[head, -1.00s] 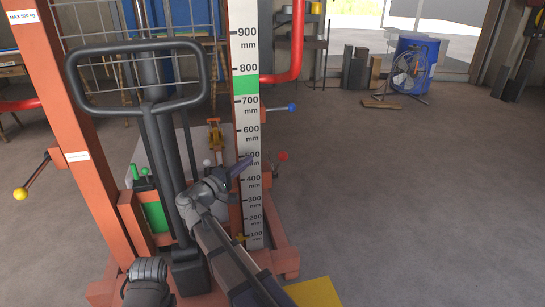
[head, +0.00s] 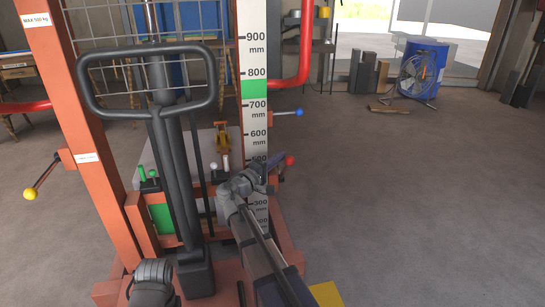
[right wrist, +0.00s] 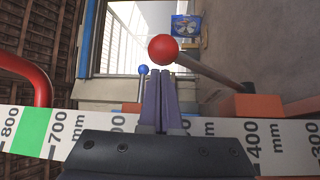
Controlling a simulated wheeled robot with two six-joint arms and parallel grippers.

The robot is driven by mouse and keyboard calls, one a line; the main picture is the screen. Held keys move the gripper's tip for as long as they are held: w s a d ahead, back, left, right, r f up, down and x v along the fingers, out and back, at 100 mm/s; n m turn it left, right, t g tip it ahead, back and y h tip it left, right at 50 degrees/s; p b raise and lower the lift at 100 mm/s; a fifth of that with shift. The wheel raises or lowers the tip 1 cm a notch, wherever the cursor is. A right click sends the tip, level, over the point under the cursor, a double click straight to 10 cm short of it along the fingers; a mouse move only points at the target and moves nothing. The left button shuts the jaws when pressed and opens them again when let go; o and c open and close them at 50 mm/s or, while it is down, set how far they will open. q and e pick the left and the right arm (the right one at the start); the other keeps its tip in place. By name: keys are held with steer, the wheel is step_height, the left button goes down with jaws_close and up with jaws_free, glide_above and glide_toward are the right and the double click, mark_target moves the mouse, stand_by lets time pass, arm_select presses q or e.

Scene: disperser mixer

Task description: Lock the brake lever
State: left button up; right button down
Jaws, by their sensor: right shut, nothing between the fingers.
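A lever with a red ball knob (head: 290,160) sticks out to the right of the orange frame, beside the height scale. The knob also shows in the right wrist view (right wrist: 163,48), on a grey rod. A lever with a blue knob (head: 299,112) sits above it; it also shows in the right wrist view (right wrist: 143,70). No label tells which is the brake lever. My right gripper (head: 268,160) is shut and empty, in front of the scale. In the right wrist view its fingertips (right wrist: 160,80) point at the red knob; contact cannot be told. My left gripper is not visible.
The dark push handle (head: 150,80) and its column stand left of my right arm. The white height scale (head: 253,140) runs behind the gripper. A yellow-knobbed lever (head: 30,194) is at the left. The floor to the right is open, with a blue fan (head: 415,75) far back.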

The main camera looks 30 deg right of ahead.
steer(key=shift+s, duration=0.25)
steer(key=shift+f, duration=0.1)
steer(key=s+a+f+m+h+b, duration=0.1)
steer(key=s+f+b, duration=0.3)
steer(key=f+b, duration=0.3)
steer(key=s+a+f+m+b, duration=0.1)
steer(key=s+f+b, duration=0.3)
steer(key=f+b, duration=0.4)
steer(key=shift+s+m+h+b, duration=0.2)
steer(key=shift+m+h+b, duration=0.15)
steer(key=shift+b, duration=1.25)
